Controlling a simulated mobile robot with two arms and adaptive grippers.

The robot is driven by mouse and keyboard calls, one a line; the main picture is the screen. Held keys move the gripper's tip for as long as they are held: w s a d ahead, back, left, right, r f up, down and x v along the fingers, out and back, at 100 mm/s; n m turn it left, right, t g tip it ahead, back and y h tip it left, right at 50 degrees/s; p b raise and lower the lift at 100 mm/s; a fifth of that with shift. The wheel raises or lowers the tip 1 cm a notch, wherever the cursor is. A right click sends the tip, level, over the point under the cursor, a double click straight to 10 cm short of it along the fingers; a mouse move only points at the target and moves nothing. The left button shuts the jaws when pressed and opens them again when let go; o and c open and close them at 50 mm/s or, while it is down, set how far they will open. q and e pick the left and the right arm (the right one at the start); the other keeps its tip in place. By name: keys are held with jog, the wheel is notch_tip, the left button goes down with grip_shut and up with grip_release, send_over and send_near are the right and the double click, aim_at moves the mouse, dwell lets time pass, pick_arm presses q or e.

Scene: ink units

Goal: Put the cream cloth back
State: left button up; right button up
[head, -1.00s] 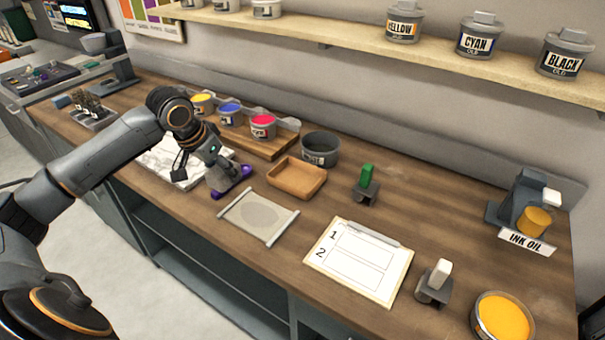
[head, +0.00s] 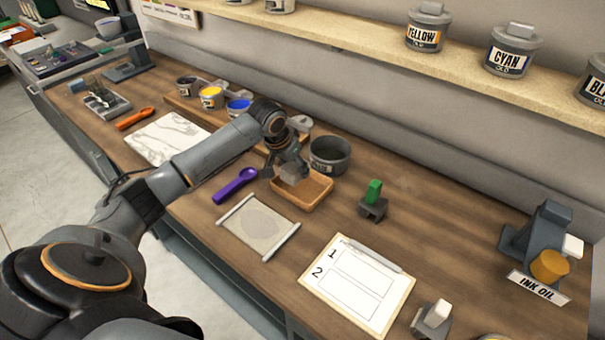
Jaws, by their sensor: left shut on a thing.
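My left gripper (head: 291,170) is over the tan wooden tray (head: 318,204) in the head view, pointing down. It is shut on a small pale, folded-looking piece, which seems to be the cream cloth (head: 294,179). The cloth is at the tray's left part; whether it touches the tray floor I cannot tell. The gripper hides part of the cloth and the tray's back left side. The tray's right part is bare. My right gripper is not in view.
A purple scoop (head: 235,186) lies left of the tray and a dark grey pot (head: 329,155) stands behind it. A cream mat with rolled ends (head: 258,227) and a clipboard (head: 358,286) lie in front. A green-handled tool (head: 373,201) stands to the right.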

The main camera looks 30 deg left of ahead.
aim_at(296, 168)
pick_arm(q)
jog(key=shift+w+d+f, duration=0.25)
jog(key=shift+w+f, duration=0.05)
jog(key=shift+f, duration=0.15)
jog(key=shift+w+d+f, duration=0.2)
jog(key=shift+w+f, duration=0.05)
jog(key=shift+f, duration=0.15)
jog(key=shift+w+d+f, duration=0.1)
jog(key=shift+f, duration=0.1)
jog(key=f, duration=0.1)
jog(key=f+p, duration=0.1)
jog(key=f, duration=0.1)
jog(key=shift+w+d+f, duration=0.1)
jog(key=shift+w+d, duration=0.05)
jog(key=shift+w, duration=0.05)
jog(key=shift+f, duration=0.2)
jog(key=o, duration=1)
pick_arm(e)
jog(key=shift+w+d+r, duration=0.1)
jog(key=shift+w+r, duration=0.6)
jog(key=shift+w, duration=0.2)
pick_arm(q)
jog(key=b+v, duration=0.1)
jog(key=v, duration=1.1)
jog(key=shift+s+b, duration=0.1)
jog(key=shift+b, duration=0.3)
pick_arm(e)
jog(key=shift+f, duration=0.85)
